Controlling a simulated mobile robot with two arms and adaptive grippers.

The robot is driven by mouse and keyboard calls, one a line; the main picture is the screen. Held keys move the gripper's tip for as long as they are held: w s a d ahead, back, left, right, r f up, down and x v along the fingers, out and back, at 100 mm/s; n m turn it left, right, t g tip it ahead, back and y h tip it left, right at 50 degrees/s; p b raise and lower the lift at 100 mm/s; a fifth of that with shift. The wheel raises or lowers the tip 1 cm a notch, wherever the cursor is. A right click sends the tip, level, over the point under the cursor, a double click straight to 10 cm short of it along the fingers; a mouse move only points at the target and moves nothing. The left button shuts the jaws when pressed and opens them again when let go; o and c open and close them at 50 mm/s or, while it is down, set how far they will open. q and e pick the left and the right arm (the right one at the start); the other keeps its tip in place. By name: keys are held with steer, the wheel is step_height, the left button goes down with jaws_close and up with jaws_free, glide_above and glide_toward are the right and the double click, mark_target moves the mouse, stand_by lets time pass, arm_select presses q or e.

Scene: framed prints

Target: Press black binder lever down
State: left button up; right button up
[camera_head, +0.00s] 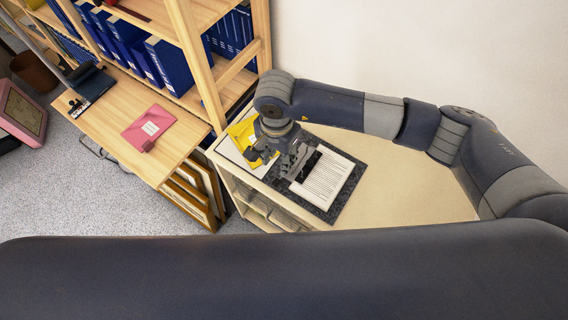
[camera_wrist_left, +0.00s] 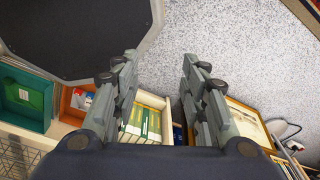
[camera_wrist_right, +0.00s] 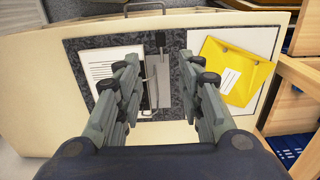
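An open binder with black speckled covers (camera_head: 349,190) lies on the beige cabinet top, with a stack of white lined paper (camera_head: 325,178) on one side. In the right wrist view the binder (camera_wrist_right: 178,108) shows its metal ring mechanism and its small black lever (camera_wrist_right: 160,40) at the far end. My right gripper (camera_wrist_right: 170,70) is open and empty above the binder, with the lever beyond and between its fingertips. In the head view my right gripper (camera_head: 276,163) covers part of the binder, and the lever is hidden. My left gripper (camera_wrist_left: 160,58) is open and empty, seen only in its wrist view.
A yellow envelope (camera_wrist_right: 232,68) lies on a white sheet beside the binder. A wooden shelf with blue binders (camera_head: 168,64) stands to the left. A pink folder (camera_head: 148,126) lies on the wooden desk. The cabinet top right of the binder (camera_head: 415,190) is clear.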

steer(key=p, duration=0.2)
glide_above(277, 180)
step_height(277, 180, down, 4)
steer(key=shift+s+a+f, duration=0.1)
steer(key=shift+f, duration=0.1)
steer(key=f, duration=0.4)
steer(key=shift+d+p, duration=0.25)
steer(key=shift+p, duration=0.1)
arm_select(q)
steer(key=shift+s+r, duration=0.1)
steer(key=shift+r, duration=1.5)
arm_select(e)
steer(key=shift+a+f, duration=0.1)
steer(key=shift+f, duration=0.8)
steer(key=c, duration=0.6)
jaws_close()
arm_select(q)
steer(key=shift+a, duration=0.45)
